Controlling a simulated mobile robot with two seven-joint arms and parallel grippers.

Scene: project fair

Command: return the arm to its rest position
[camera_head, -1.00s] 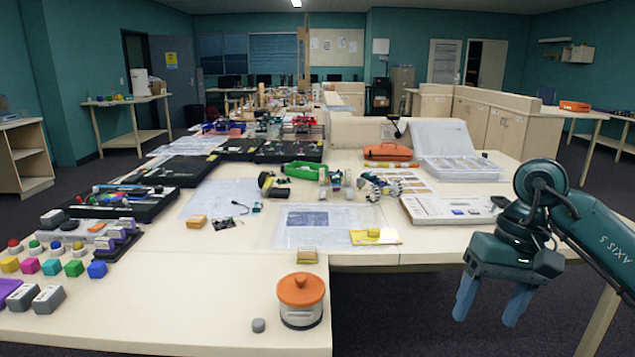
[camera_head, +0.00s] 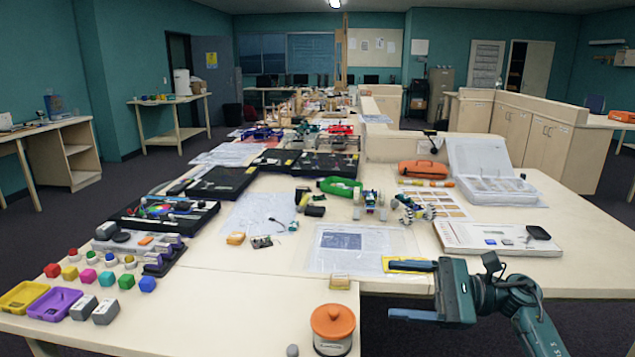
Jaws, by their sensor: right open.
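My right gripper (camera_head: 400,290) is at the lower right, with its arm coming in from the bottom right. Its jaws are open and point left, one finger above the other in the picture. I see nothing between them. The upper finger covers part of a yellow sheet (camera_head: 393,260) on the table. The lower blue finger shows against the dark floor, right of the orange-lidded pot (camera_head: 333,322). My left arm and gripper are not in view.
The long table (camera_head: 215,300) holds several black trays, a clear-lidded case (camera_head: 492,188), an orange case (camera_head: 422,170) and a white box (camera_head: 480,240). Coloured blocks and a yellow tray (camera_head: 22,297) are at the left. Dark floor lies open right of the pot, below the table edge.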

